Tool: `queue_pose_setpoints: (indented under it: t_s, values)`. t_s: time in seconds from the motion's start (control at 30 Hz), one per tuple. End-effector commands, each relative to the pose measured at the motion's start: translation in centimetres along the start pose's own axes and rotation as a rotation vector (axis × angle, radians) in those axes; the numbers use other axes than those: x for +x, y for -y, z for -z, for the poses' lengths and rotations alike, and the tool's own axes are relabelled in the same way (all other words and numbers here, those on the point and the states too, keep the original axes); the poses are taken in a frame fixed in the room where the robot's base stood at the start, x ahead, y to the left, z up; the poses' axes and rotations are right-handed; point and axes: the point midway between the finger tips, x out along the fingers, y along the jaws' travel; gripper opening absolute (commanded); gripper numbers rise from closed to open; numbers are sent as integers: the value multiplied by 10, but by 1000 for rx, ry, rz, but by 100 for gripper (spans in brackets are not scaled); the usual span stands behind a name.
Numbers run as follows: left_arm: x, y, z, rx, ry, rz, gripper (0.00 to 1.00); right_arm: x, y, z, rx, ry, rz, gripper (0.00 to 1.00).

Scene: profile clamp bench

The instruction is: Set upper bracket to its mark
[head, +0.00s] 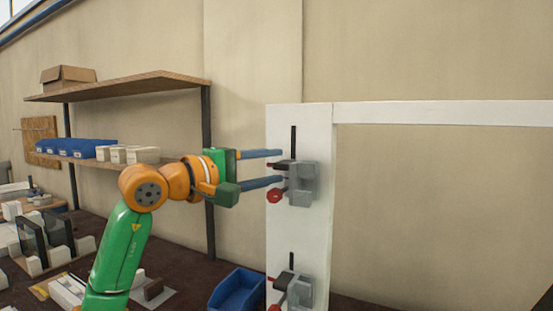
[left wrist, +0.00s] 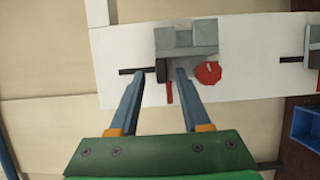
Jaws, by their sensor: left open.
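The upper bracket (head: 302,184) is a grey block on the white upright post, at a black vertical slot. It carries a red knob (head: 275,196) and a dark piece with a red end. In the left wrist view the bracket (left wrist: 186,38) is just beyond the fingers, with the red knob (left wrist: 207,72) right of them and a thin red strip (left wrist: 169,93) between them. My left gripper (head: 282,167) is open, its two blue fingers level with the bracket's upper part. Contact cannot be told. No separate mark can be made out. My right gripper is not in view.
A similar lower bracket (head: 300,291) sits below on the same post (head: 283,232). A blue bin (head: 238,291) stands left of the post's base. Wooden shelves (head: 130,86) with boxes are behind my left arm.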

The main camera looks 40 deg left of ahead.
Motion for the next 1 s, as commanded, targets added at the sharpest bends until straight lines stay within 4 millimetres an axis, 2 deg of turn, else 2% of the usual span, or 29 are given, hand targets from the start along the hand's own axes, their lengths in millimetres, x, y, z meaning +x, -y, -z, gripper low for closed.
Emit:
queue_pose_setpoints:
  t_s: [0.1,0.3,0.33,0.4,0.5,1.0]
  values:
    - [9,0,0,0,1,1,48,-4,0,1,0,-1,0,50]
    - [10,1,0,1,0,1,48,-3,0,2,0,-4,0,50]
    - [10,1,0,1,0,1,42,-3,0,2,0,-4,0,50]
    - [9,1,0,1,0,1,23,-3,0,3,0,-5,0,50]
    - [9,1,0,1,0,1,0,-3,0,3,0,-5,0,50]
    - [9,0,0,1,0,0,0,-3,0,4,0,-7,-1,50]
